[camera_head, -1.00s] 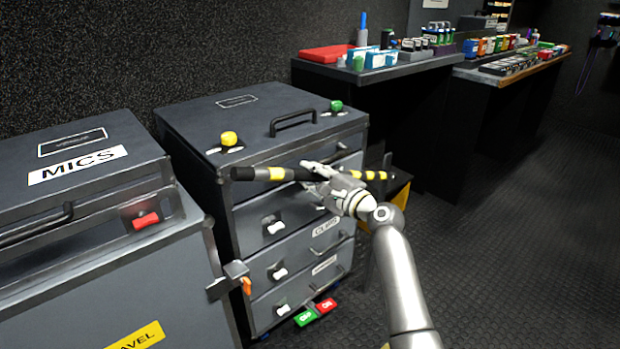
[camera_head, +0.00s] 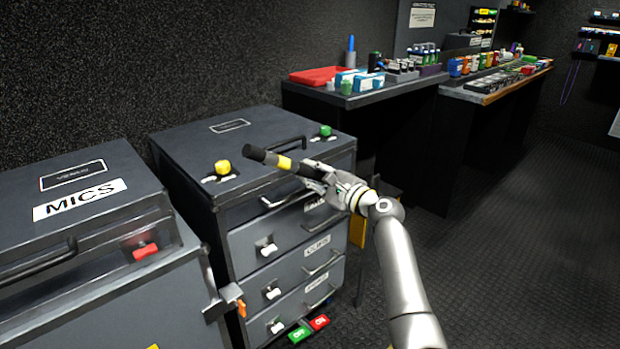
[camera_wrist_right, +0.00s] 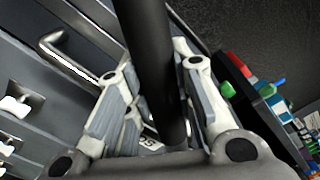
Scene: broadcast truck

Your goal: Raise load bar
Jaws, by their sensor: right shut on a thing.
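My right gripper (camera_head: 318,178) is shut on the bar. In the right wrist view the black bar (camera_wrist_right: 150,50) runs between the two fingers (camera_wrist_right: 145,105). My left gripper is not in view.
A yellow knob (camera_head: 222,168) and a green knob (camera_head: 325,131) stand on the case top. The MICS case (camera_head: 90,255) is at the left. A bench (camera_head: 385,92) with a red tray (camera_head: 318,75) stands behind. The floor (camera_head: 500,230) at right is clear.

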